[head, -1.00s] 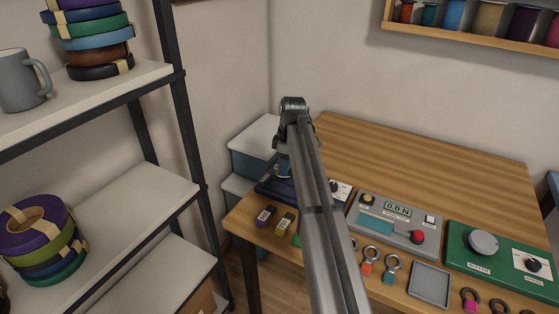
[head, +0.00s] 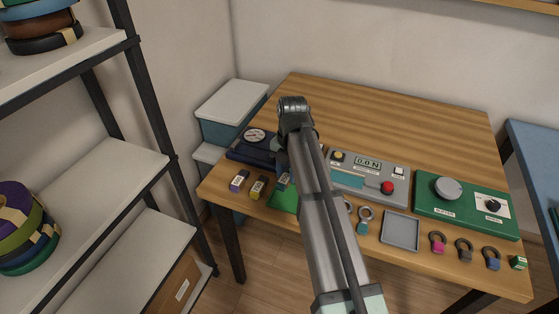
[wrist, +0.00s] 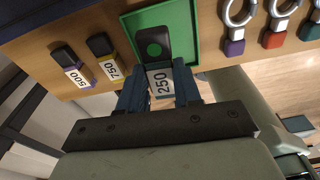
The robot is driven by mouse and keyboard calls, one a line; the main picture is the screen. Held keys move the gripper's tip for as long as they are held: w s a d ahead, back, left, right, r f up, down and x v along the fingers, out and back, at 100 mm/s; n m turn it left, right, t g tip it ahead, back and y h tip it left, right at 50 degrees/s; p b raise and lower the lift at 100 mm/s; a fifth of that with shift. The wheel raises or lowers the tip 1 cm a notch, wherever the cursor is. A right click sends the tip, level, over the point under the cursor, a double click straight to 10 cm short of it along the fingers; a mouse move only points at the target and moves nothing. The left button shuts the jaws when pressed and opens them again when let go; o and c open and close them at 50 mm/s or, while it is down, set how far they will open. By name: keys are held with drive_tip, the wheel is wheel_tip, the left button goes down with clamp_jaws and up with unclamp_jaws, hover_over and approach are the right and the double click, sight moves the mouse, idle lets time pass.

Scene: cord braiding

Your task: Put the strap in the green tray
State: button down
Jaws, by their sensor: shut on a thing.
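The strap (wrist: 154,42) is a dark flat tab with a round hole and a white label reading 250. In the wrist view my gripper (wrist: 159,88) is shut on its labelled end. The dark end lies over the green tray (wrist: 184,38), and green shows through the hole. I cannot tell whether the strap touches the tray floor. In the head view the green tray (head: 283,201) is near the table's front edge, partly behind my arm. The strap's label end (head: 283,181) shows just beside the arm, and the fingertips are mostly hidden.
Similar tabs labelled 500 (wrist: 77,77) and 750 (wrist: 111,69) lie left of the tray. Rings with coloured ends (wrist: 236,28) lie to its right. A grey tray (head: 400,231), a grey meter box (head: 371,176) and a green buffer box (head: 466,205) stand farther right. The table's back is clear.

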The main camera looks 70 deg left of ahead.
sight(288, 196)
drive_tip(key=shift+d+f+n, duration=0.2)
drive_tip(key=shift+d+n, duration=0.2)
drive_tip(key=shift+d, duration=0.15)
drive_tip(key=shift+f, duration=2.6)
drive_tip(key=shift+f, duration=0.3)
drive_tip(key=c, duration=0.7)
unclamp_jaws()
drive_tip(key=shift+r, duration=5.5)
drive_tip(key=shift+w, duration=0.15)
